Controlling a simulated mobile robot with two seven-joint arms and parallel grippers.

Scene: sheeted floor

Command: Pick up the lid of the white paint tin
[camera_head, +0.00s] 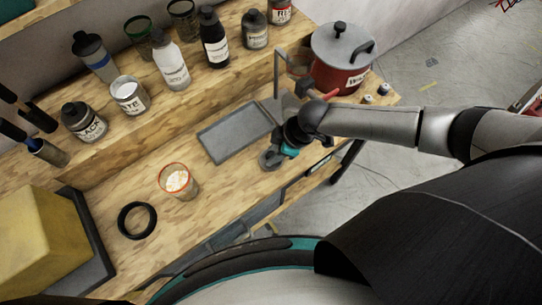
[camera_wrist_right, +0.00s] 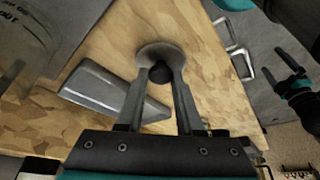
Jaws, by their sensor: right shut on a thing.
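The white paint tin (camera_head: 128,95) stands upright on the raised shelf, its label partly readable and its top pale. My right gripper (camera_head: 273,158) is low over the front of the workbench, beside a grey tray. In the right wrist view its fingers (camera_wrist_right: 158,75) are shut on the black knob of a round grey lid (camera_wrist_right: 152,52). The lid also shows as a small grey disc in the head view (camera_head: 267,163). I cannot tell whether the lid touches the bench.
The grey tray (camera_head: 232,132) lies behind the right gripper. A red pot (camera_head: 335,75) with a knobbed lid stands at the bench's right end. An orange-rimmed cup (camera_head: 178,193) and black ring (camera_head: 137,220) are left of the gripper. Several bottles line the shelf.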

